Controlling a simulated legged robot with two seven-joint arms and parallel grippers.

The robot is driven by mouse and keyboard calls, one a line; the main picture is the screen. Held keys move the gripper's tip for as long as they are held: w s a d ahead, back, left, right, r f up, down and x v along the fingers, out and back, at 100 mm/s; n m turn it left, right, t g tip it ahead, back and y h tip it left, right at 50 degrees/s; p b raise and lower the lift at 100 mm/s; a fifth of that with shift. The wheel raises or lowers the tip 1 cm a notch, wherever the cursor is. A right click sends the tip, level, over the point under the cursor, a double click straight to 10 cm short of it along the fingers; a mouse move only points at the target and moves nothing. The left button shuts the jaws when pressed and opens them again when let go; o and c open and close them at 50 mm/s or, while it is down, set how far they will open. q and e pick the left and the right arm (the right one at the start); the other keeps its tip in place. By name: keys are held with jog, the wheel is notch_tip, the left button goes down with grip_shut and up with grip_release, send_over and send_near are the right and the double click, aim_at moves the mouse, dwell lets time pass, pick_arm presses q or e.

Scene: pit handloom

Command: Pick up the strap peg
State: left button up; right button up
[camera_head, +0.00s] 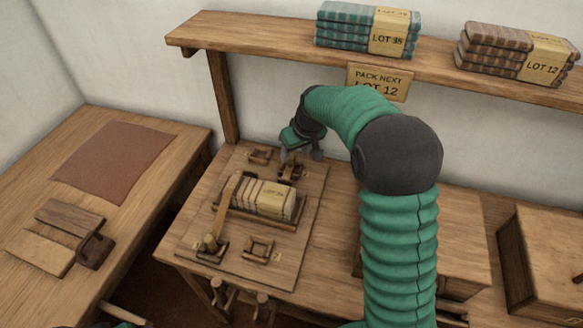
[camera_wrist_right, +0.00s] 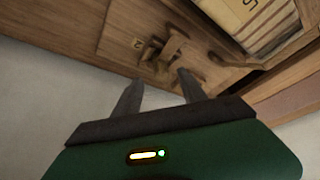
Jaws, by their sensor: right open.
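The strap peg, a small wooden piece in a holder, stands at the far right of the pack board in the head view (camera_head: 291,171). It also shows in the right wrist view (camera_wrist_right: 168,52), beside a tag marked 2. My right gripper (camera_head: 302,157) is just behind and above it, partly hidden by its own wrist. In the wrist view its open fingers (camera_wrist_right: 160,92) point toward the peg, with nothing between them. A banded stack of folded cloth (camera_head: 262,196) lies on the board with a strap (camera_head: 226,203) at its left. Only a sliver of my left arm shows at the lower left edge.
Other wooden holders (camera_head: 257,251) sit around the stack on the board (camera_head: 190,245). A shelf (camera_head: 280,42) with cloth bundles runs above, with a sign below it. A side table (camera_head: 120,185) holds a brown cloth and wooden blocks. A wooden box (camera_head: 545,255) stands right.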

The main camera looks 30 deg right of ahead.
aim_at(291, 156)
jog(key=x, duration=0.5)
jog(key=shift+w+a+b, duration=0.2)
jog(key=shift+w+b, duration=0.05)
jog(key=shift+b, duration=0.15)
jog(key=shift+s+d, duration=0.1)
jog(key=shift+c, duration=0.7)
grip_shut()
